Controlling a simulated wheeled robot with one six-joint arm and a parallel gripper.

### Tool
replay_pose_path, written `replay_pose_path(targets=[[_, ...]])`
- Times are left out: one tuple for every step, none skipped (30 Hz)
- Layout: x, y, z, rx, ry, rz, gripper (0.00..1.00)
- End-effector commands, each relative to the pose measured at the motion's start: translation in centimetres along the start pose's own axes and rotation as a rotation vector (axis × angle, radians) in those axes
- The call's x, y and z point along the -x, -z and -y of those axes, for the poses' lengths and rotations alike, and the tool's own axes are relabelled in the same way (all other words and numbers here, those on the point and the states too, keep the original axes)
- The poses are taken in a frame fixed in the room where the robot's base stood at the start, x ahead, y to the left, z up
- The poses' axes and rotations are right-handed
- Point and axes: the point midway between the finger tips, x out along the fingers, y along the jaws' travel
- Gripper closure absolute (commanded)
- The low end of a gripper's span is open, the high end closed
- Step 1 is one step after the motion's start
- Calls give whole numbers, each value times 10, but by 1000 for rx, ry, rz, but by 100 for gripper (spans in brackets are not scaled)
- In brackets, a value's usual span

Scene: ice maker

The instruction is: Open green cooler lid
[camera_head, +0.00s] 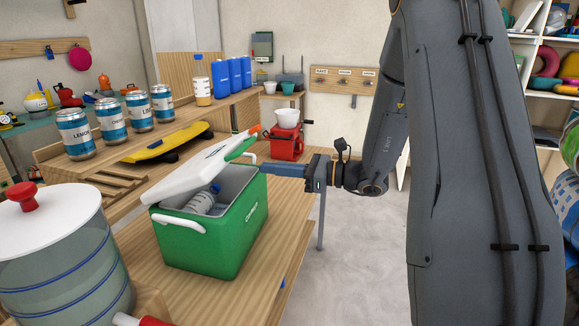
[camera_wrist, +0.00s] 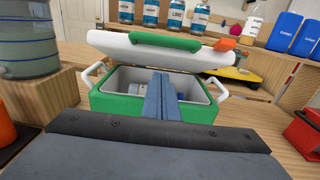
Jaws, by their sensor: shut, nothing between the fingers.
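The green cooler (camera_head: 215,238) stands on the wooden table in the head view, and its green front shows in the wrist view (camera_wrist: 120,105). Its white lid (camera_head: 203,168) with a green edge is raised and tilted, so the opening shows; the lid also shows in the wrist view (camera_wrist: 150,53). A clear bottle with a blue cap (camera_head: 204,201) lies inside. My gripper (camera_wrist: 162,82) is shut and empty, with its blue fingers at the near side of the opening, below the lid's raised edge.
A drink dispenser (camera_head: 58,262) with a white lid stands at the front left.

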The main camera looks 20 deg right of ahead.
Motion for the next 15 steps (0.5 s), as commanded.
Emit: replay_pose_path(targets=[[-11, -1, -2, 0, -5, -1, 100], [-16, -2, -1, 0, -4, -1, 100], [-24, -1, -2, 0, -5, -1, 100], [-29, -1, -2, 0, -4, -1, 100], [-27, -10, -1, 3, -1, 0, 100], [-28, -17, -1, 4, -1, 0, 100], [-29, -21, -1, 4, -1, 0, 100], [-30, -24, -1, 4, -1, 0, 100], [-31, -28, -1, 2, -1, -1, 100], [-32, -31, -1, 2, -1, -1, 100], [-32, -33, -1, 2, -1, -1, 100], [-33, -35, -1, 2, -1, -2, 100], [-34, -36, 0, 2, -1, -2, 100], [-34, -37, 0, 2, -1, -2, 100], [-34, -38, 0, 2, -1, -2, 100]])
